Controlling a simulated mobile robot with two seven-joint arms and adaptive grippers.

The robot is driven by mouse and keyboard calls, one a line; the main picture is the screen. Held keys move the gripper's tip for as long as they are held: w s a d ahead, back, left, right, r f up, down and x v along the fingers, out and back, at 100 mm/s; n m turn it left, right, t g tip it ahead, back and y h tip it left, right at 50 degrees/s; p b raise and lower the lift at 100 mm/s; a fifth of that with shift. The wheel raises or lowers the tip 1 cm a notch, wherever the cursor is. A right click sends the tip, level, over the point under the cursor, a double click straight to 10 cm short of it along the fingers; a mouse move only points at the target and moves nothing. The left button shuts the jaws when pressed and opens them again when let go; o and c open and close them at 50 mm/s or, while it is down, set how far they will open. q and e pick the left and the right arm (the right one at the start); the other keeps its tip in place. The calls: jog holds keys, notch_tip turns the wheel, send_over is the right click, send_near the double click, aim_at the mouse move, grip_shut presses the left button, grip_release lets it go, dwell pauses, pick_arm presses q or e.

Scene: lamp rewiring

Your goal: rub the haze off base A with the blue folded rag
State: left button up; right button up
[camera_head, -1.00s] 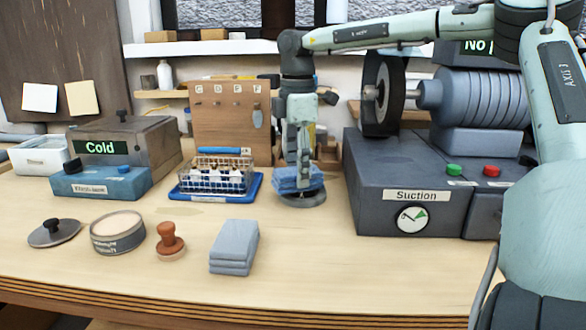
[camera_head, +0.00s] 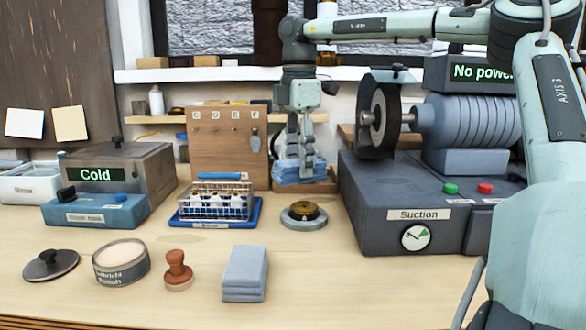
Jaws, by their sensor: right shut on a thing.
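The blue folded rag (camera_head: 292,176) is in the fingers of my right gripper (camera_head: 302,160), which point down. It hangs in the air, above and a little behind a round base (camera_head: 304,214) in the picture. This base has a grey rim and a shiny brass-coloured middle; I read no letter on it, so I cannot confirm that it is base A. No haze can be made out at this size. The rag and the base are apart. My left gripper is out of view.
A dark machine marked Suction (camera_head: 387,225) stands right of the base. A wire basket of white bottles on a blue tray (camera_head: 180,219) stands left. In front are a grey-blue folded cloth (camera_head: 245,270), a wooden-handled stamp (camera_head: 177,268), an open tin (camera_head: 121,270) and a lid (camera_head: 50,265).

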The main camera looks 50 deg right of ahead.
jog(key=shift+r, duration=0.45)
jog(key=shift+s+a+r, duration=0.15)
jog(key=shift+r, duration=0.05)
jog(key=s+a+r, duration=0.3)
jog(key=a+r, duration=0.1)
jog(key=shift+s+r, duration=0.3)
jog(key=shift+s, duration=0.1)
jog(key=shift+a, duration=0.1)
